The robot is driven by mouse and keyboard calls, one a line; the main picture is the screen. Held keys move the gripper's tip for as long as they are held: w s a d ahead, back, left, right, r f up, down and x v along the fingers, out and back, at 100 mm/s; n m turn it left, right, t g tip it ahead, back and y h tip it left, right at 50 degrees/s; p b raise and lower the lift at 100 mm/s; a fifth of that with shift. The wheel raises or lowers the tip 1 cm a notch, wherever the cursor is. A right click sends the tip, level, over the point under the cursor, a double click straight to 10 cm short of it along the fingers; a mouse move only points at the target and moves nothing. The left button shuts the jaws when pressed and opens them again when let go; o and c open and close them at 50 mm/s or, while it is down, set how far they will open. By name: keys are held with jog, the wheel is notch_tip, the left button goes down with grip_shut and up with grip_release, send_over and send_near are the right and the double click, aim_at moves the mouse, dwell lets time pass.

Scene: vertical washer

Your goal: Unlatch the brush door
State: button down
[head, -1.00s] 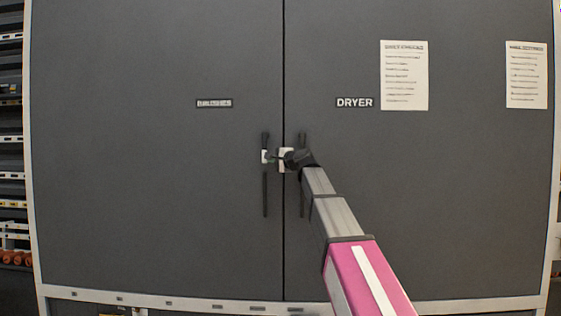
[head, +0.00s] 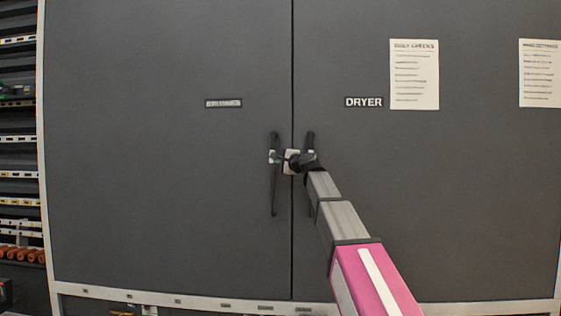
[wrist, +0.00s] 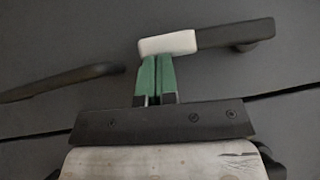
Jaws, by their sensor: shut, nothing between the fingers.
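The left door (head: 150,200) carries a small, blurred label (head: 223,103) and appears closed against the right door marked DRYER (head: 430,220). Its black handle (head: 274,190) hangs nearly upright beside the seam, with a pale piece near its upper part. My gripper (head: 281,157) reaches across the seam to that pale piece. In the wrist view, my gripper's green fingers (wrist: 155,78) are shut together, with nothing between them. Their tips are at or against the pale handle piece (wrist: 167,43); contact is unclear. A black handle section (wrist: 235,33) extends right, and a curved black bar (wrist: 65,82) lies left.
The right door's handle (head: 310,137) is partly hidden behind my arm. Paper sheets (head: 414,75) hang on the right door. Racks with orange items (head: 22,255) stand at the far left. A metal frame rail (head: 180,302) runs below the doors.

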aim_at(271, 160)
jog(key=shift+a+f+m+t+y, duration=0.2)
jog(key=shift+a+m+t+y, duration=0.4)
jog(key=shift+a+m+t, duration=0.75)
jog(key=shift+w+a+r+g, duration=0.1)
jog(key=shift+a+r+g, duration=0.1)
jog(key=shift+a, duration=0.8)
jog(key=shift+w+a+r+g, duration=0.1)
jog(key=shift+a+r, duration=0.1)
jog(key=shift+a, duration=0.75)
jog(key=shift+a+r+m, duration=0.15)
jog(key=shift+a+r, duration=0.35)
jog(key=shift+a, duration=0.25)
jog(key=shift+a+r+m, duration=0.1)
jog(key=shift+a+r, duration=0.4)
jog(key=shift+a, duration=0.25)
jog(key=shift+a+r, duration=0.1)
jog(key=shift+s, duration=0.1)
